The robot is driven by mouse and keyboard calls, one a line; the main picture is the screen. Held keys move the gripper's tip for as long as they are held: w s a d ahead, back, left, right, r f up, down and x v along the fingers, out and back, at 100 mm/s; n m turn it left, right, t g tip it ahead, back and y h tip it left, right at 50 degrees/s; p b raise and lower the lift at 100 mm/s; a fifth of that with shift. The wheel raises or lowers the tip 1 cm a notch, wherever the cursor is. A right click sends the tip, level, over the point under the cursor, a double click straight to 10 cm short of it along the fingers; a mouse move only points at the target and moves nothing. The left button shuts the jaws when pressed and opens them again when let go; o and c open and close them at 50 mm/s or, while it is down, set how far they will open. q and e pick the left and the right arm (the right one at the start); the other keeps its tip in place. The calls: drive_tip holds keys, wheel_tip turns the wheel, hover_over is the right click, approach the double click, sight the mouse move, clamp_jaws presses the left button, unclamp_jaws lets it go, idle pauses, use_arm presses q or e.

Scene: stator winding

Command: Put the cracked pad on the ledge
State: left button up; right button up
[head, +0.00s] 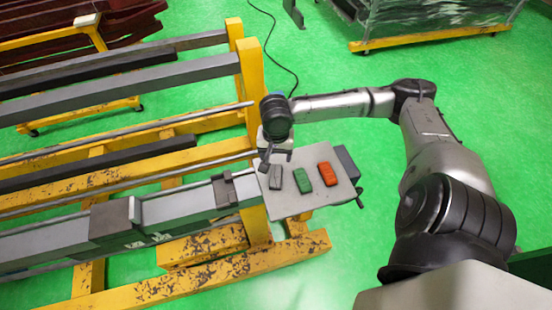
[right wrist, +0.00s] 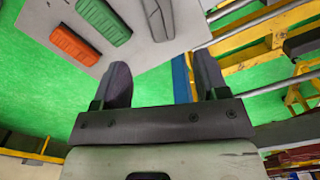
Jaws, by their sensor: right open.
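Three pads lie side by side on a light grey plate (head: 288,206): a grey pad (head: 275,178), a green pad (head: 303,181) and an orange pad (head: 327,174). No crack can be made out on any of them. My right gripper (head: 275,162) is over the plate's far left corner, beside the grey pad. In the right wrist view its two fingers (right wrist: 162,78) are apart with nothing between them. That view shows the grey pad (right wrist: 157,16) beyond the fingertips, with the green pad (right wrist: 105,20) and orange pad (right wrist: 75,48) to the left. I cannot tell which surface is the ledge.
A yellow frame (head: 252,85) with long grey bars stands at the left, next to the plate. A grey beam (head: 175,212) with dark clamps runs up to the plate. A dark block (head: 347,163) sits at the plate's right edge. Green floor lies open beyond.

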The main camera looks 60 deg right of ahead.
drive_tip(key=a+f+n, duration=0.1)
drive_tip(key=a, duration=0.1)
drive_tip(key=s+a+f+n, duration=0.1)
drive_tip(key=a+f+n, duration=0.1)
drive_tip(key=s+a+f+n+y, duration=0.1)
drive_tip(key=a+f, duration=0.1)
drive_tip(key=a, duration=0.1)
drive_tip(key=shift+f+n+t, duration=0.1)
drive_tip(key=shift+n+t, duration=0.3)
drive_tip(key=s+a+f+n, duration=0.1)
drive_tip(key=a, duration=0.1)
drive_tip(key=s+a+f+n, duration=0.1)
drive_tip(key=a+n, duration=0.1)
drive_tip(key=s+a+f+n+t, duration=0.1)
drive_tip(key=a+f, duration=0.1)
drive_tip(key=shift+a+y, duration=0.3)
drive_tip(key=shift+a, duration=0.1)
drive_tip(key=s+a+f+n+t+h, duration=0.1)
drive_tip(key=s+a+n, duration=0.5)
drive_tip(key=s, duration=0.3)
drive_tip(key=shift+a+f+n+t, duration=0.2)
drive_tip(key=shift+f+n+t, duration=0.1)
drive_tip(key=shift+n+t, duration=0.15)
drive_tip(key=shift+s, duration=0.1)
